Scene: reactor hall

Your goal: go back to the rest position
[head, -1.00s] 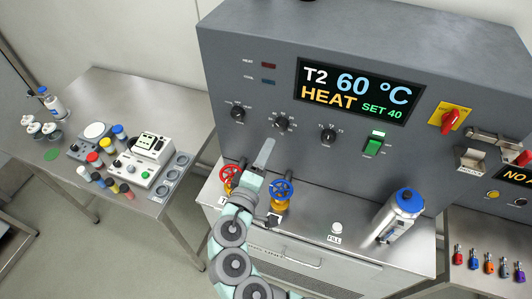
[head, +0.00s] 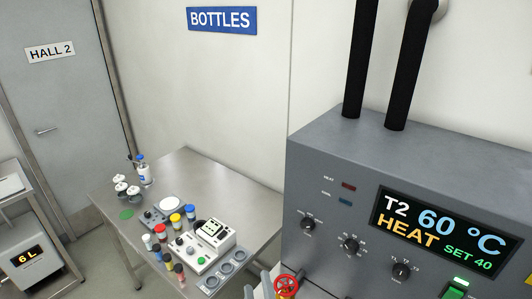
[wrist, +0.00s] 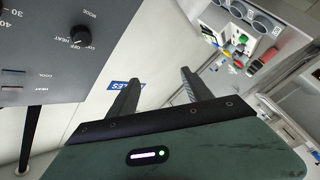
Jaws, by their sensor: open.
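My gripper (wrist: 160,76) shows in the wrist view with its two dark fingers apart and nothing between them. Its fingers point toward the pale wall and the blue bottles sign (wrist: 124,86), touching nothing that I can see. In the head view my arm is almost wholly out of the picture. The rest position itself is not marked in either view.
The grey control cabinet (head: 330,175) stands at right, its display (head: 438,232) reading T2 60 °C, HEAT, SET 40. A steel table (head: 185,165) at left carries bottles, coloured-lid jars and instruments. A door (head: 50,100) is at far left.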

